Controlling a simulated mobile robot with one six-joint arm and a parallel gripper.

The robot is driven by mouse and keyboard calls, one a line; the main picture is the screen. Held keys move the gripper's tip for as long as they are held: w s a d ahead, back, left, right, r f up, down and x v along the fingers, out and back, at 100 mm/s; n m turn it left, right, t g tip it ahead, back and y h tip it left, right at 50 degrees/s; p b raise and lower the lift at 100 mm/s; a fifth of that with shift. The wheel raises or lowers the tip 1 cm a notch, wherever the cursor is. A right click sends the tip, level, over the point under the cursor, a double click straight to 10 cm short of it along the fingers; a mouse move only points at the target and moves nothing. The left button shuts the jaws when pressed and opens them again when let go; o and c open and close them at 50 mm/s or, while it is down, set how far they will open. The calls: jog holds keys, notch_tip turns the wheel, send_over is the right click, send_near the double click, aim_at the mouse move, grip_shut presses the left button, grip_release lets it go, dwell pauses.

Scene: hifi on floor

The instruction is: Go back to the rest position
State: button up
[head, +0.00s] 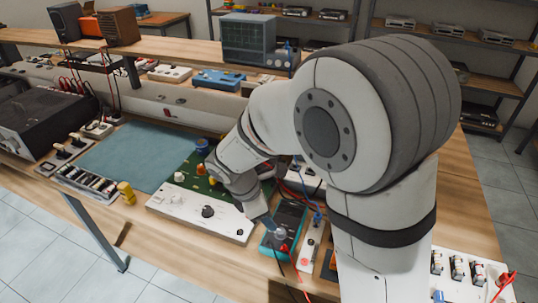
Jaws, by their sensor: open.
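My arm fills the right half of the head view and reaches down over the wooden workbench (120,235). My gripper (275,231) is small and partly hidden by the arm; it is over a teal handheld meter (270,246). Its jaws appear open, with nothing clearly held. I cannot tell whether it touches the meter. A white panel with a black knob and a green circuit board (200,212) lies just left of it.
A teal mat (140,155) covers the bench at the left, with a yellow cylinder (126,192) near its corner. Red and blue leads run around the meter. A white switch panel (460,272) lies at right. A raised shelf holds an oscilloscope (248,40) and speakers (65,22).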

jog(key=s+d+r+m+t+y, duration=0.1)
jog(key=s+d+r+m+y, duration=0.1)
jog(key=s+d+r+m, duration=0.3)
jog(key=s+d+r+m+y, duration=0.2)
jog(key=s+d+r+m, duration=0.4)
jog(key=d+m, duration=0.5)
jog(key=s+m, duration=0.1)
jog(key=m, duration=0.4)
jog(key=shift+d+r+t, duration=0.25)
jog(key=shift+d+t, duration=0.1)
jog(key=shift+t, duration=0.05)
jog(key=shift+c, duration=0.5)
